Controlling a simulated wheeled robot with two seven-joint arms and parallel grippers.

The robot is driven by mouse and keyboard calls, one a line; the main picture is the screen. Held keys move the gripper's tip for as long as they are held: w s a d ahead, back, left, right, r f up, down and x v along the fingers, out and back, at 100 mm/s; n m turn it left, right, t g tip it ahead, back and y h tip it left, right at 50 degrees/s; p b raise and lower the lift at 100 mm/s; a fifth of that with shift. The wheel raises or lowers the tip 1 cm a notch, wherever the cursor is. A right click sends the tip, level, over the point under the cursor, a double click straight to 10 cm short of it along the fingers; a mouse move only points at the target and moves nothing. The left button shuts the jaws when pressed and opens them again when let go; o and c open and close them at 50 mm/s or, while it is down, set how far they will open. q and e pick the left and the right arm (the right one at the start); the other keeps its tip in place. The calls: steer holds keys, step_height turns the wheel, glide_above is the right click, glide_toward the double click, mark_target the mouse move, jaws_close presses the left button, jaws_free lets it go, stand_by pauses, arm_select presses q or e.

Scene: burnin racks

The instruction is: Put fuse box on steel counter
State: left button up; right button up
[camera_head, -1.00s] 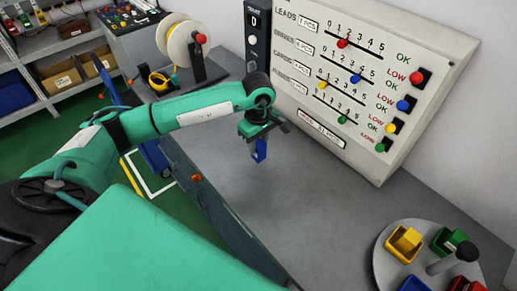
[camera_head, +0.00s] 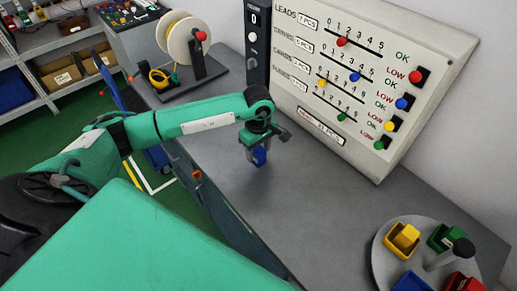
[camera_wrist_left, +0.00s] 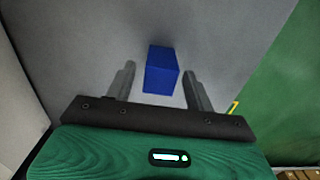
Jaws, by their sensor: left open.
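In the left wrist view the blue block (camera_wrist_left: 161,72) lies between the two fingers of my left gripper (camera_wrist_left: 159,76), with a gap on each side. The left gripper is open. Whether the block's underside touches the counter is hard to tell. My right gripper is not in view.
A slanted panel with colored sliders (camera_head: 365,80) stands behind the gripper. A round tray (camera_head: 380,262) with colored bins is at the lower right. A spool stand (camera_head: 205,68) stands at the back left. The counter between them is clear.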

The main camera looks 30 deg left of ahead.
mark_target(258, 150)
arm_select(q)
steer(key=shift+r, duration=0.45)
step_height(258, 150, up, 11)
steer(key=b, duration=0.4)
steer(key=shift+r, duration=0.2)
